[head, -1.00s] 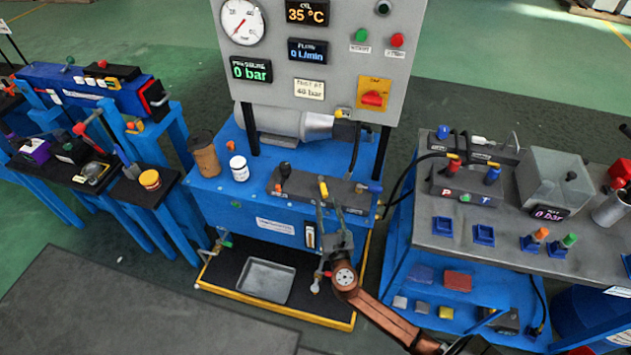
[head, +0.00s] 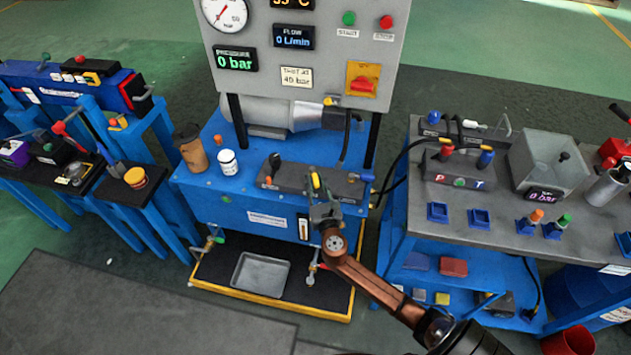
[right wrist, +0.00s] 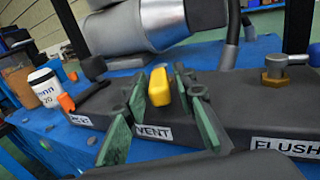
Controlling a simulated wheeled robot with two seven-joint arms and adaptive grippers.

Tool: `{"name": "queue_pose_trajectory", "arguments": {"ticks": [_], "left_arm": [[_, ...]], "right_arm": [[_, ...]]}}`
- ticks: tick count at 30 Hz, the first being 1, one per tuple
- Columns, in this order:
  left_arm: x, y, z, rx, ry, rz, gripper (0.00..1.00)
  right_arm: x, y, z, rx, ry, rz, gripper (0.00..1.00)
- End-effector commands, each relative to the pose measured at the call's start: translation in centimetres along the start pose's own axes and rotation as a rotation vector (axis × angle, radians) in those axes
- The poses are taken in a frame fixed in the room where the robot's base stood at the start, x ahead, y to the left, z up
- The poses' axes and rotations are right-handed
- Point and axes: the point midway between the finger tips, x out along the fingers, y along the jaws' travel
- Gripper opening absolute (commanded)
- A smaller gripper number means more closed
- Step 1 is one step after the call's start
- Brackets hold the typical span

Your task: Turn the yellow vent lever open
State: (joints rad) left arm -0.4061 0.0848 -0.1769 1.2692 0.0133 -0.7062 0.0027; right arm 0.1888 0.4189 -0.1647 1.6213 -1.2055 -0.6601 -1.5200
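The yellow vent lever (head: 315,182) stands up from the dark manifold block on top of the blue bench in the head view. In the right wrist view the yellow lever (right wrist: 159,86) stands behind a label reading VENT. My right gripper (head: 319,193) is at the lever, coming from the front. In the right wrist view the green-padded fingers of my right gripper (right wrist: 160,98) stand on either side of the lever, open, with a narrow gap showing on each side. My left gripper is not in view.
An orange-handled lever (right wrist: 67,102) is left of the vent lever and a FLUSH fitting (right wrist: 275,70) right of it. A white jar (head: 228,162) and a brown cup (head: 192,150) stand to the left. The gauge panel (head: 300,50) rises behind. A grey tray (head: 260,273) lies below.

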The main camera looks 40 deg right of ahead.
Motion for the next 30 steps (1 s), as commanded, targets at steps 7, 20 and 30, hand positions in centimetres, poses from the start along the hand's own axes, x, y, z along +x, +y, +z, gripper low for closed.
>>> {"name": "queue_pose_trajectory", "arguments": {"ticks": [7, 20, 30], "left_arm": [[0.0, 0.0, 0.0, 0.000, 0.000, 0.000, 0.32], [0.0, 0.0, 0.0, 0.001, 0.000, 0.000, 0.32], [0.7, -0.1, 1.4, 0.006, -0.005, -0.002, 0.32]], "right_arm": [[0.0, 0.0, 0.0, 0.000, 0.000, 0.000, 0.06], [0.0, 0.0, 0.0, 0.000, 0.000, 0.000, 0.00], [0.0, 0.4, 0.2, 0.004, 0.001, -0.055, 0.00]]}}
